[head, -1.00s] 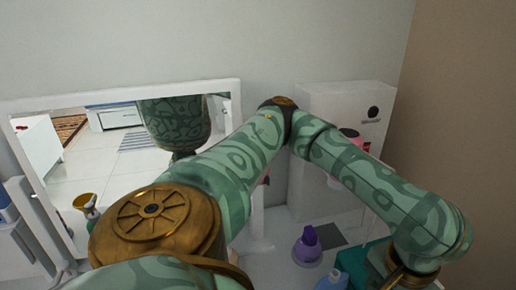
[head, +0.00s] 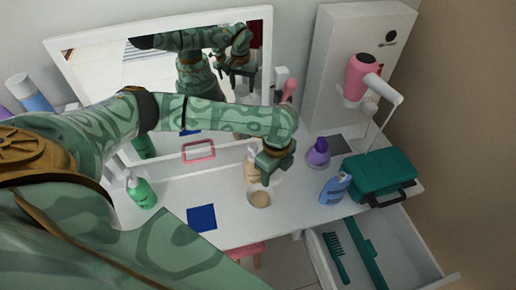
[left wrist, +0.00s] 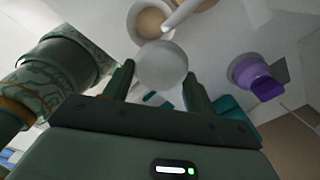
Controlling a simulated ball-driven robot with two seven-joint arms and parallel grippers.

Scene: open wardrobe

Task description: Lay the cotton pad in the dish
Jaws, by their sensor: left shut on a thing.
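My left gripper (head: 275,163) hangs above the white counter, pointing down. In the left wrist view its fingers (left wrist: 158,85) are shut on the cotton pad (left wrist: 163,64), a pale round disc. The pad cannot be made out clearly in the head view. The dish (head: 260,206), a small round white one with a tan inside, stands on the counter just below and left of the gripper. The dish also shows beyond the pad in the left wrist view (left wrist: 134,22). The pad is apart from the dish. My right gripper is not in view.
A tan pump bottle (head: 251,163) stands close behind the dish. A purple bottle (head: 318,153), a blue bottle (head: 335,189) and a teal case (head: 377,174) are to the right. A green bottle (head: 141,192) and blue square (head: 202,218) are left. An open drawer (head: 395,245) juts out in front.

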